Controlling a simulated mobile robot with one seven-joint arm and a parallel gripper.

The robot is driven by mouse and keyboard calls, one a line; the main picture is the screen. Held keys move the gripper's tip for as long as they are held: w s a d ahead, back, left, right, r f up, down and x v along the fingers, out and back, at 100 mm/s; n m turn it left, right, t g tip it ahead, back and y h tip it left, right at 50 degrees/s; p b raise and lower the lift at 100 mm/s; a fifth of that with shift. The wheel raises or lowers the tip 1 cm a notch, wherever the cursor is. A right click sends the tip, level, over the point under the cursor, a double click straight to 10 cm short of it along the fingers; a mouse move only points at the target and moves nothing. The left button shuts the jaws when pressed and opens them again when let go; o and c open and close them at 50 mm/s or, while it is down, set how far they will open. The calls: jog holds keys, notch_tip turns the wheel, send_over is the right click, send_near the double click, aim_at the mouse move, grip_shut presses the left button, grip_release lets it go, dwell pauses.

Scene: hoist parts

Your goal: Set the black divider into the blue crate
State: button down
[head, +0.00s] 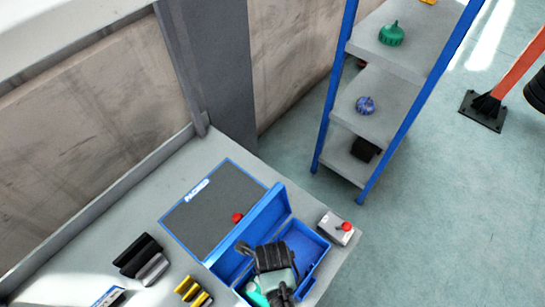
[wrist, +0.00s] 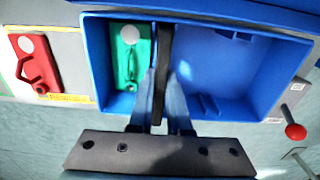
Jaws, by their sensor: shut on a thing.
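The blue crate (head: 322,262) stands near the table's front edge, and it fills much of the wrist view (wrist: 301,75). The black divider (wrist: 165,50) is a thin plate seen nearly edge-on across the crate, right of a green part (wrist: 125,50) in the left end. My gripper (wrist: 160,82) is shut on the divider, above or inside the crate. In the head view my gripper hides the divider and much of the crate. I cannot tell whether the divider touches the crate floor or sits in a slot.
A red part (wrist: 35,62) with a hook lies left of the crate. A grey box with a red button (head: 346,227) stands close at the crate's right. A raised blue panel (head: 262,225) runs along the crate's back. Black and yellow pieces (head: 188,286) lie left.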

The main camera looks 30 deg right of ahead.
jog(key=shift+f, duration=0.3)
jog(key=c, duration=0.8)
grip_release()
jog(key=shift+o, duration=0.2)
jog(key=o, duration=0.4)
notch_tip(320, 180, up, 9)
jog(key=p, duration=1)
jog(key=shift+r, duration=0.15)
